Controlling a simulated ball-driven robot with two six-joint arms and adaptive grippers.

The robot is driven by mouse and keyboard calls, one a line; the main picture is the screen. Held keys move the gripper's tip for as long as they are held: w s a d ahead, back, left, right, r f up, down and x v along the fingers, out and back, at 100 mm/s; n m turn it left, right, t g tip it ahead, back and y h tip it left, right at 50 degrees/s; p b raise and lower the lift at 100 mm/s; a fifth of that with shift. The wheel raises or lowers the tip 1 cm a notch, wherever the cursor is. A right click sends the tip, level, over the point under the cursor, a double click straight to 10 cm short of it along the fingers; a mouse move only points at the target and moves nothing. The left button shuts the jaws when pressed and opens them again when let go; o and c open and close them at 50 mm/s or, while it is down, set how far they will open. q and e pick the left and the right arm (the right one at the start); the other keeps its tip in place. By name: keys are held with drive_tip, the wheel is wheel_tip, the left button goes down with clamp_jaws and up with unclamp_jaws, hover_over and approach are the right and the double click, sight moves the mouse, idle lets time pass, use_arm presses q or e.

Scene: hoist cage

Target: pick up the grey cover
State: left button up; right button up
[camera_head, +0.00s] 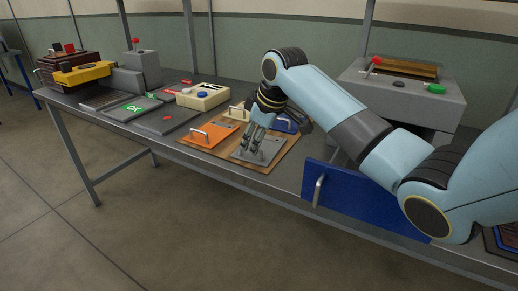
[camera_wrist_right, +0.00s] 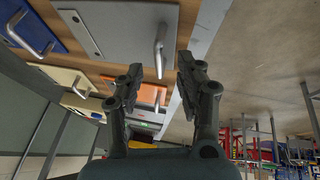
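The grey cover (camera_head: 272,151) is a flat plate with a metal bar handle, lying on a wooden board (camera_head: 235,160) near the table's front edge. In the right wrist view the grey cover (camera_wrist_right: 112,30) fills the upper middle, and its handle (camera_wrist_right: 160,46) stands just beyond my fingertips. My right gripper (camera_head: 250,150) reaches down over the left part of this cover and hides some of it. In the wrist view my right gripper (camera_wrist_right: 161,68) has its fingers apart with nothing between them. My left gripper is in neither view.
An orange cover (camera_head: 202,136), a cream cover (camera_head: 238,113) and a blue cover (camera_head: 284,126) lie around the grey one. A blue panel with a handle (camera_head: 350,195) stands at the table's front, right. A grey box with a red-knobbed lever (camera_head: 400,98) stands behind my right arm.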

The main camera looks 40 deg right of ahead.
drive_tip(key=x, duration=0.3)
drive_tip(key=shift+d, duration=0.1)
drive_tip(key=shift+s, duration=0.1)
drive_tip(key=shift+c, duration=0.7)
drive_tip(key=c, duration=0.4)
clamp_jaws()
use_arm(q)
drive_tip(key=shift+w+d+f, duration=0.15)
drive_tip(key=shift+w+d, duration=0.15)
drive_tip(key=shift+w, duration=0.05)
use_arm(e)
drive_tip(key=shift+r, duration=0.15)
